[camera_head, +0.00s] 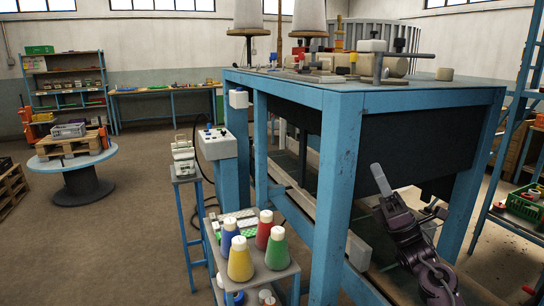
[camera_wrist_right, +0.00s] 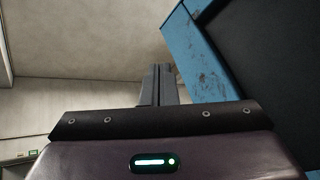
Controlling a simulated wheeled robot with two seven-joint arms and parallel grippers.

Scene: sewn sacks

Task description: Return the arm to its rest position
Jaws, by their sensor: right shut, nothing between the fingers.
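My right gripper (camera_head: 378,172) is at the lower right of the head view, in front of the blue machine frame (camera_head: 340,170) and its dark panel. The dark purple arm comes up from the bottom edge, and the fingers point upward. In the right wrist view the two fingers (camera_wrist_right: 158,84) are together with nothing between them. Beyond them are a pale wall and ceiling, with a blue beam (camera_wrist_right: 205,60) on the right. My left gripper is not in view.
A small stand with several coloured thread cones (camera_head: 240,260) is left of the frame, beside a control box (camera_head: 216,144). A blue rack with a green crate (camera_head: 524,203) is at the right edge. A round table (camera_head: 75,160) stands far left. Open floor lies at left.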

